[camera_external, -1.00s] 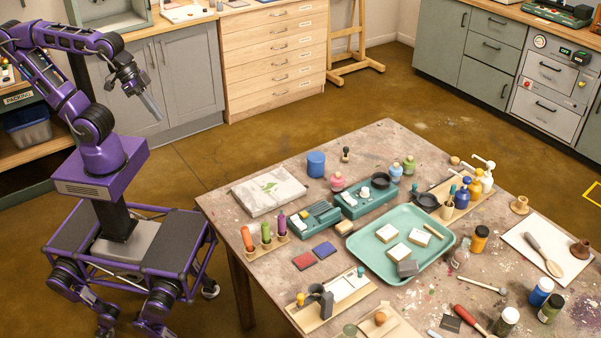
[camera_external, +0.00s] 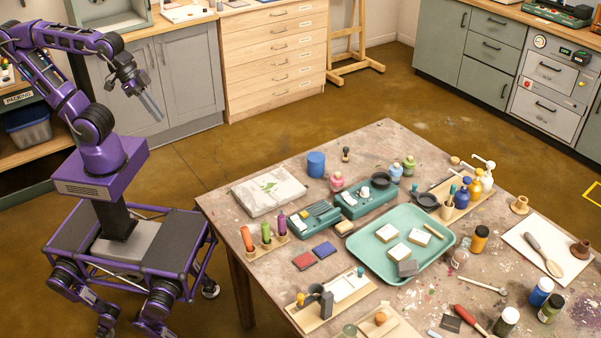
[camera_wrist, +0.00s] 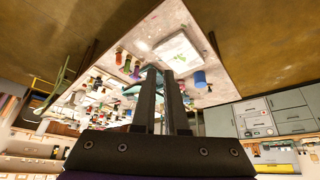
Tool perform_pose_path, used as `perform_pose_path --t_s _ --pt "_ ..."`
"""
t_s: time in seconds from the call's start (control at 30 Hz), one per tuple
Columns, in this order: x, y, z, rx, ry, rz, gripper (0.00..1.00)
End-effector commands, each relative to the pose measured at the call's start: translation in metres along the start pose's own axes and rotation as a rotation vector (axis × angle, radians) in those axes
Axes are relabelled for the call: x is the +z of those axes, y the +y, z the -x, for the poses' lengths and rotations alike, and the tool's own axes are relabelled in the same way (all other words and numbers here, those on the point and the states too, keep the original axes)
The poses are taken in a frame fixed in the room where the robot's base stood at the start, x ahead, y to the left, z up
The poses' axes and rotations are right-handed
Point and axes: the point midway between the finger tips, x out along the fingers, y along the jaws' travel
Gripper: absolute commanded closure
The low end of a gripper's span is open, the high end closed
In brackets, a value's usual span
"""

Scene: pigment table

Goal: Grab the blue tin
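The blue tin (camera_external: 316,164) is a plain upright cylinder at the back left of the worktable. It stands behind the white board and shows clear of other things. In the wrist view the blue tin (camera_wrist: 200,79) is just right of my fingertips, well beyond them. My gripper (camera_external: 154,106) is in the air left of the table, far from the tin, pointing down and to the right. In the wrist view the two dark fingers of my gripper (camera_wrist: 160,72) stand apart with a narrow empty gap between them.
The painted board (camera_external: 269,190) lies near the tin, and a small dark-topped stamp (camera_external: 346,154) stands to its right. A pink bottle (camera_external: 337,182) and green boxes (camera_external: 368,199) are in front. A teal tray (camera_external: 440,252) fills the table's middle. Floor separates me from the table.

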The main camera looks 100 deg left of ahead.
Motion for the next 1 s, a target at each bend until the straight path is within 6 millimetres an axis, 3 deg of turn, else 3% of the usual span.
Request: perform_pose_path --t_s 0.07,0.47,0.77,1.0 --pt "0.0 0.0 0.0 0.0 0.0 0.0 0.73" --pt "0.0 0.0 0.0 0.0 0.0 0.0 0.01" --pt "-0.003 -0.001 0.0 -0.009 0.001 -0.002 0.0" --pt "-0.034 -0.005 -0.006 -0.1 -0.006 -0.052 0.0"
